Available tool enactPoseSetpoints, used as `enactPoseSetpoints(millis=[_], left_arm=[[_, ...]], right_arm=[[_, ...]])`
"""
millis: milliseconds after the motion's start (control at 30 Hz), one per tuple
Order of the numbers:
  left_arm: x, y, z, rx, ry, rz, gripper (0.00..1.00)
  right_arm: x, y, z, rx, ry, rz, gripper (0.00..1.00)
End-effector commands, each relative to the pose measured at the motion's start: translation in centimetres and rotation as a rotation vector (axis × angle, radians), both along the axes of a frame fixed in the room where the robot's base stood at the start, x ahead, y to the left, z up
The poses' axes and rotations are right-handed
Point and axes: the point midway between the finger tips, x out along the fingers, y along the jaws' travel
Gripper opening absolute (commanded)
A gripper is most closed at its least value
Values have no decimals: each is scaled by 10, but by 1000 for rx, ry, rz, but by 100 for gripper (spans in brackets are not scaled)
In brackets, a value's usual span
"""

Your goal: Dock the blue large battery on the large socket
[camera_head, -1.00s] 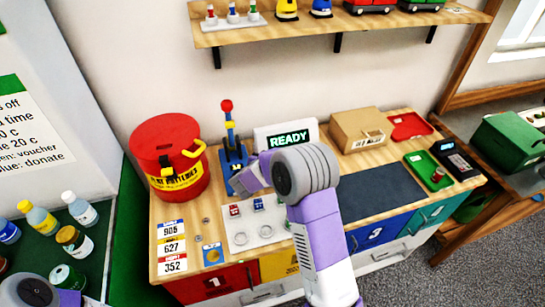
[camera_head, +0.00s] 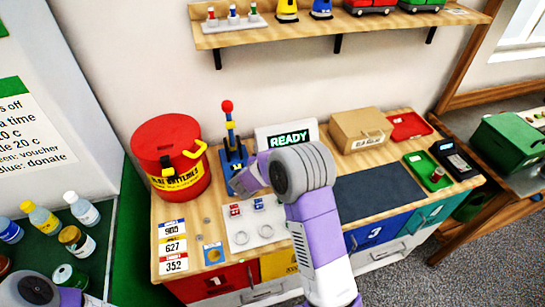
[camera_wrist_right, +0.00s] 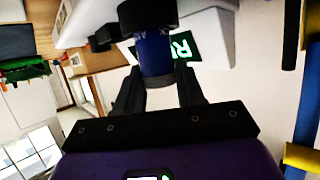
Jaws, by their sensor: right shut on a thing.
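My right gripper (camera_wrist_right: 155,92) is shut on the blue large battery (camera_wrist_right: 154,55), a blue cylinder with a black end, in the right wrist view. In the head view my right forearm and wrist hide the fingertips and the battery. The wrist is above the workbench, in front of the READY display (camera_head: 287,137). A white socket panel (camera_head: 233,226) with ring-shaped sockets lies on the bench below and left of the wrist. My arm covers its right part, and I cannot tell which ring is the large socket. My left gripper is not seen; only a left arm link shows at the lower left.
A blue lever stand (camera_head: 229,150) with a red knob stands close left of the wrist. A red battery bin (camera_head: 168,135) is further left. A cardboard box (camera_head: 358,132), red tray (camera_head: 408,126) and green tray (camera_head: 424,170) are right. The dark mat (camera_head: 382,195) is clear.

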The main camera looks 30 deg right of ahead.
Motion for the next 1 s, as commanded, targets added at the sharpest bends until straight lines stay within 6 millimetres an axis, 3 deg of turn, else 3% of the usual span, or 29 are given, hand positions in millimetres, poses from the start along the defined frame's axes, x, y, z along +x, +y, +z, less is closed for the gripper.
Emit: enactPoseSetpoints(millis=[967, 1000], left_arm=[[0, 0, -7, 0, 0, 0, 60], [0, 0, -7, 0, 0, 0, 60]], right_arm=[[0, 0, -12, 0, -1, 0, 4], [0, 0, -12, 0, -2, -1, 42]])
